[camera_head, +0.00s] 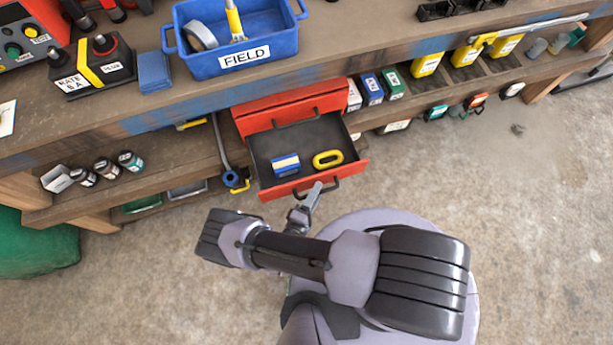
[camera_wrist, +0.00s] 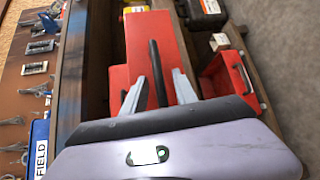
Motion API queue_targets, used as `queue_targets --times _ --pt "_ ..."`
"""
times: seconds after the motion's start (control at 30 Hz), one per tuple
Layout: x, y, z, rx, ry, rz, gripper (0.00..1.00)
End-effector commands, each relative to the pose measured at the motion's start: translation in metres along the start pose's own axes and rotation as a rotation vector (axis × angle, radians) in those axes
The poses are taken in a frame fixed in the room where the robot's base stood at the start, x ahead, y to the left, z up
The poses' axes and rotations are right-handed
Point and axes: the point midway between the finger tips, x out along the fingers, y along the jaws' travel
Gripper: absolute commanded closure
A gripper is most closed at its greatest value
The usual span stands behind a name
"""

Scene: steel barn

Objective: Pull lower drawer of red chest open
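The red chest (camera_head: 290,108) stands on the shelf under the bench. Its lower drawer (camera_head: 265,165) is pulled well out. Inside it lie a blue-and-white block (camera_head: 286,165) and a yellow ring (camera_head: 327,159). The upper drawer above it looks shut. My gripper (camera_head: 317,190) is at the lower drawer's front, by its dark handle (camera_head: 334,184). In the wrist view, the two fingers of my gripper (camera_wrist: 159,76) stand apart on either side of the dark handle (camera_wrist: 154,60), with gaps visible. The red drawer front (camera_wrist: 175,45) lies behind them. Exact contact is unclear.
The bench (camera_head: 330,73) overhangs the chest and bears a blue FIELD bin (camera_head: 270,58). Small bottles (camera_head: 105,168) stand left on the lower shelf; coloured boxes (camera_head: 372,88) stand right of the chest. The concrete floor (camera_head: 480,190) to the right is clear.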

Motion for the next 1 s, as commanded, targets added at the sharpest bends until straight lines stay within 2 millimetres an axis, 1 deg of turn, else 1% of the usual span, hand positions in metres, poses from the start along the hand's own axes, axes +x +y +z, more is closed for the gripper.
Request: queue_targets --times 0.07,0.13,0.17,0.23,0.37,0.5,0.6,0.7,0.83,1.0 --pt "-0.001 0.000 0.000 0.000 0.001 0.000 0.66" --pt "-0.006 0.001 -0.001 0.000 0.002 0.001 0.66" --pt "-0.010 0.001 -0.001 -0.001 0.004 0.000 0.66" --pt "-0.024 0.002 -0.002 0.000 0.007 0.002 0.66" --pt "-0.061 0.003 -0.002 0.001 0.010 0.000 0.66" --pt "-0.107 0.002 -0.002 0.003 0.009 -0.001 0.66" --pt "-0.136 0.001 -0.001 0.003 0.006 0.000 0.66" --pt "-0.157 0.000 -0.001 0.002 0.004 -0.001 0.66" --pt "-0.171 0.000 0.000 0.001 0.001 -0.001 0.66" --pt "-0.175 0.000 0.000 0.000 0.000 0.000 0.66"
